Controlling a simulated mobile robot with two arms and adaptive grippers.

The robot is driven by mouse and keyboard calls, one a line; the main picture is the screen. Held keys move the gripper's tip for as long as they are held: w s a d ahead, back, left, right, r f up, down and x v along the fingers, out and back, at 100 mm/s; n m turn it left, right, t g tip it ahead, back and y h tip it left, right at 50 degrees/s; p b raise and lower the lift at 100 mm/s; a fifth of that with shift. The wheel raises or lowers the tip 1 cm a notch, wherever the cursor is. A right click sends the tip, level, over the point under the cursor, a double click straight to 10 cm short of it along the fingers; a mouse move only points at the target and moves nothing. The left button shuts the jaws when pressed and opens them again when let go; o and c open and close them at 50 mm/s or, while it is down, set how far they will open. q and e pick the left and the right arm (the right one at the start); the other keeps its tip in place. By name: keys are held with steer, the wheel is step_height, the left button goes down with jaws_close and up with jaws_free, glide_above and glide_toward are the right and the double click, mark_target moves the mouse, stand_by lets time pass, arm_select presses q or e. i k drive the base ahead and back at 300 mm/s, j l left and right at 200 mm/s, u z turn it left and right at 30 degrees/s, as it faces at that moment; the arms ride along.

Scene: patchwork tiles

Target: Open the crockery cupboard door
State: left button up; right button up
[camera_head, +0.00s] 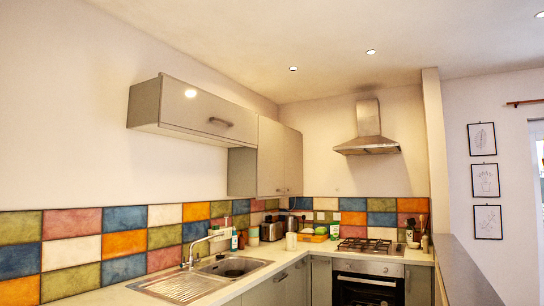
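Two grey wall cupboards show in the head view; I cannot tell which one is the crockery cupboard. The nearer wall cupboard (190,108) has a wide front with a horizontal bar handle (221,122) low on its right part. It looks shut. The corner wall cupboard (270,158) is taller, with upright doors that look shut. Base cupboards (280,287) sit under the worktop, partly cut off by the lower edge. Neither of my grippers is in view.
A steel sink (232,267) with a tap is set in the worktop below the cupboards. A hob (364,246) sits over an oven (368,284), under an extractor hood (368,135). A dark counter (460,270) is at right.

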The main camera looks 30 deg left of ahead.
mark_target(270, 147)
steer(key=i+j+u, duration=0.55)
steer(key=i+j, duration=0.35)
steer(key=i, duration=0.3)
steer(key=i+j, duration=0.15)
steer(key=i, duration=0.3)
steer(key=i+j, duration=0.15)
steer(key=i, duration=0.25)
steer(key=i+j+z, duration=0.1)
steer(key=i+z, duration=0.4)
steer(key=i, duration=1.55)
steer(key=i+u, duration=0.2)
steer(key=i, duration=0.25)
steer(key=i+l+u, duration=0.15)
steer(key=i, duration=0.25)
steer(key=i+l+u, duration=0.2)
steer(key=i, duration=0.2)
steer(key=i+l+u, duration=0.15)
steer(key=i, duration=0.3)
